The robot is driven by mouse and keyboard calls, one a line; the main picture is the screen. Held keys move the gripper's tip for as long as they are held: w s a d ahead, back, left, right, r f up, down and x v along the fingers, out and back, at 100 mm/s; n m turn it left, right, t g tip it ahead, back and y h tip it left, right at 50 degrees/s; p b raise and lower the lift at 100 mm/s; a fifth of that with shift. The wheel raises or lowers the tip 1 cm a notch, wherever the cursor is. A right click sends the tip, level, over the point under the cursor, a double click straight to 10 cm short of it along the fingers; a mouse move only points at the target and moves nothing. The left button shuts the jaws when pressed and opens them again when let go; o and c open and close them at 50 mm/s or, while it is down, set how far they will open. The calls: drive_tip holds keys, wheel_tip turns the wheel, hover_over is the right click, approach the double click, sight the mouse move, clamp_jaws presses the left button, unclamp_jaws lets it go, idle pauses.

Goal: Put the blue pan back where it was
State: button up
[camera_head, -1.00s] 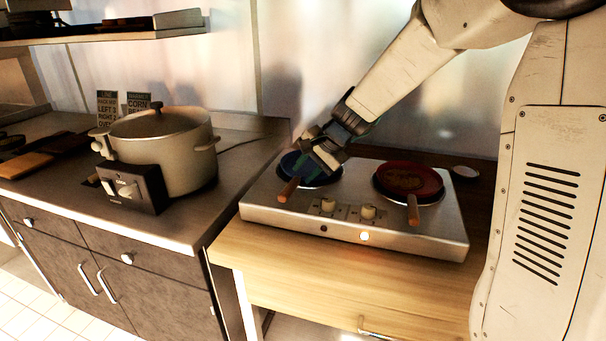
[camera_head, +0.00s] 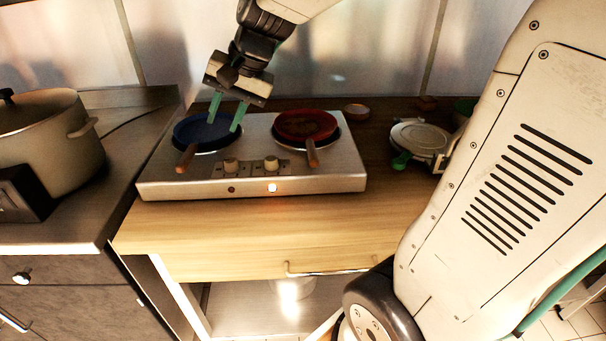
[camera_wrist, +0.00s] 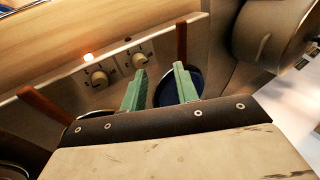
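The blue pan (camera_head: 204,131) sits on the left burner of the two-burner hotplate (camera_head: 330,182), its wooden handle pointing to the front left. In the wrist view the blue pan (camera_wrist: 194,88) shows partly behind my fingers. My gripper (camera_head: 227,112) is above the pan with its two green fingers apart and nothing between them. In the wrist view the fingertips (camera_wrist: 160,72) are also apart and empty. Whether the fingers touch the pan I cannot tell.
A red pan (camera_head: 306,125) with food sits on the right burner. A lit indicator (camera_head: 272,188) glows on the hotplate front. A large pot (camera_head: 50,138) stands on the left counter. A round waffle-iron-like appliance (camera_head: 420,137) stands at right. The wooden front strip (camera_head: 250,236) is clear.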

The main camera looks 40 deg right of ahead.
drive_tip(key=s+f+n+g+h, duration=0.1)
drive_tip(key=s+n+h, duration=0.1)
drive_tip(key=s, duration=0.9)
drive_tip(key=s+d+f+n+g+h, duration=0.1)
drive_tip(key=s+n, duration=0.4)
drive_tip(key=s, duration=0.7)
drive_tip(key=shift+s+d+f+g+h, duration=0.3)
drive_tip(key=shift+f+g+h, duration=0.1)
drive_tip(key=shift+f, duration=0.3)
